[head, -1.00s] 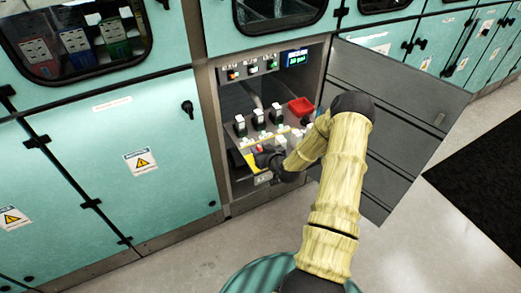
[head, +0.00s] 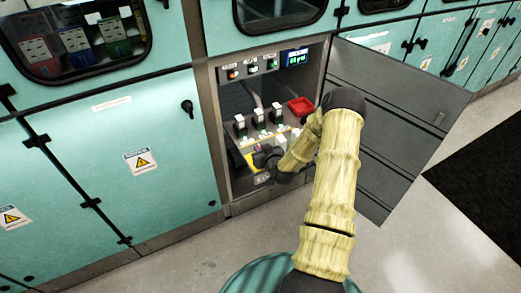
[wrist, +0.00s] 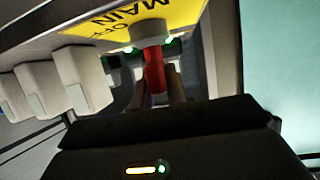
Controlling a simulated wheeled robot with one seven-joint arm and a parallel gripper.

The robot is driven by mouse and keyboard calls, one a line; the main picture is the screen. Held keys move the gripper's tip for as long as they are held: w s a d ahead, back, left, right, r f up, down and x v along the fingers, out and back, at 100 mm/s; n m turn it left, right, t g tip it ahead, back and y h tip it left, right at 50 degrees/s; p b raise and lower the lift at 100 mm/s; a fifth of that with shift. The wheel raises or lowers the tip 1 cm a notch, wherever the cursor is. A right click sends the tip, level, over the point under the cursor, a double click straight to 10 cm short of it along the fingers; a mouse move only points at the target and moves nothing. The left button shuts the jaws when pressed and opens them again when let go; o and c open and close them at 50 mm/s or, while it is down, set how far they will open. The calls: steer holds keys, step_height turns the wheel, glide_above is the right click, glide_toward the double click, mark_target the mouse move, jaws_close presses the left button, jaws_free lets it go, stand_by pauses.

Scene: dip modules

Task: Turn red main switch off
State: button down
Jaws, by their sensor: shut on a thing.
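The red main switch handle (wrist: 153,72) shows in the wrist view, below a white round hub on a yellow plate (wrist: 165,14). The plate reads MAIN and OFF, upside down in this view. My gripper (wrist: 157,88) has its two fingers on either side of the red handle and is shut on it. In the head view, my gripper (head: 262,157) is low in the open cabinet, in front of the yellow plate (head: 248,160). The red handle is hidden there by my gripper.
Several black-and-white switches (head: 260,121) and a red block (head: 300,106) stand above. A lit display (head: 296,58) is at the top. The open cabinet door (head: 395,120) stands to the right of my arm. White blocks (wrist: 80,80) are left of the handle in the wrist view.

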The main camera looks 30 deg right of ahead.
steer(key=m+h, duration=0.2)
steer(key=h, duration=0.1)
steer(key=m+g+h, duration=0.1)
steer(key=m+h, duration=0.1)
steer(key=m, duration=0.1)
steer(key=shift+w+a+g+h, duration=0.1)
steer(key=shift+a+g+h, duration=0.05)
steer(key=shift+g+h, duration=0.2)
steer(key=m+g+h, duration=0.3)
steer(key=m+h, duration=0.1)
steer(key=shift+r, duration=0.1)
steer(key=m+g+h, duration=0.2)
steer(key=m+g, duration=0.2)
steer(key=shift+m+g, duration=0.25)
steer(key=shift+m, duration=0.05)
steer(key=shift+m+g+h+b, duration=0.35)
steer(key=shift+m+g, duration=1.25)
steer(key=shift+g, duration=0.3)
steer(key=c, duration=1.4)
jaws_free()
